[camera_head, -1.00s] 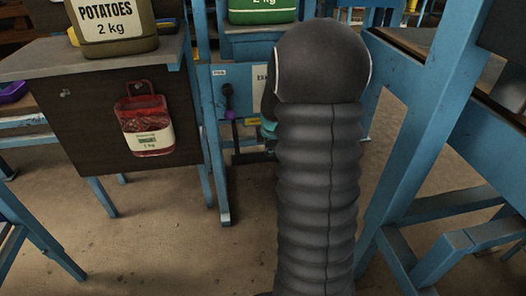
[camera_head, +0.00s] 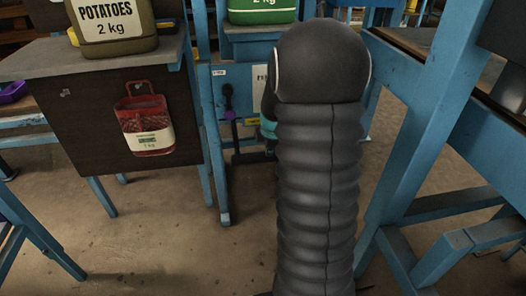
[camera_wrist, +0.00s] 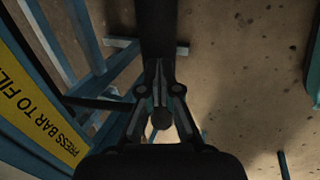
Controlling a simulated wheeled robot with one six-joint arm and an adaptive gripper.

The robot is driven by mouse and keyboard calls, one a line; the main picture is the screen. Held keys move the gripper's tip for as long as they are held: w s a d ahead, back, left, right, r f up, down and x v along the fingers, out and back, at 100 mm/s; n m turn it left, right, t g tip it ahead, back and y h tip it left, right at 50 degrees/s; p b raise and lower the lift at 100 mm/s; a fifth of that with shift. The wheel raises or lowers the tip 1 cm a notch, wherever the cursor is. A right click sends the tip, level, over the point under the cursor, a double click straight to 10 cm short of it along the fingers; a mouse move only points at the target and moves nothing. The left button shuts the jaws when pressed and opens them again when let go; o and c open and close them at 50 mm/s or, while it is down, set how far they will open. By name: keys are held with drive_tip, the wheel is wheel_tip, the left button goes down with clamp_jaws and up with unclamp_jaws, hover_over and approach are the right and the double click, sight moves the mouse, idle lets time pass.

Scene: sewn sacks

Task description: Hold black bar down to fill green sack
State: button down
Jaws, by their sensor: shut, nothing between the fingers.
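A green sack (camera_head: 262,12) marked "2 kg" stands on the blue stand at the top of the head view, its upper part cut off by the frame. In the wrist view a wide black bar (camera_wrist: 157,28) runs in from the top edge, beyond my gripper (camera_wrist: 158,66). My gripper's fingers are together with nothing between them, and the tips overlap the bar in the picture. I cannot tell whether they touch it. In the head view my own arm hides the gripper.
A yellow "PRESS BAR TO FILL" label (camera_wrist: 42,112) lies along a blue frame at left in the wrist view. A potato sack (camera_head: 112,25) stands on a bench; a red sack (camera_head: 145,125) hangs on its front. Blue posts (camera_head: 425,140) rise at right.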

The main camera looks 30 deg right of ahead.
drive_tip(key=shift+s+f, duration=0.4)
drive_tip(key=shift+f, duration=0.25)
drive_tip(key=p+v, duration=0.3)
drive_tip(key=v, duration=1.2)
drive_tip(key=shift+a, duration=0.15)
drive_tip(key=shift+w, duration=0.15)
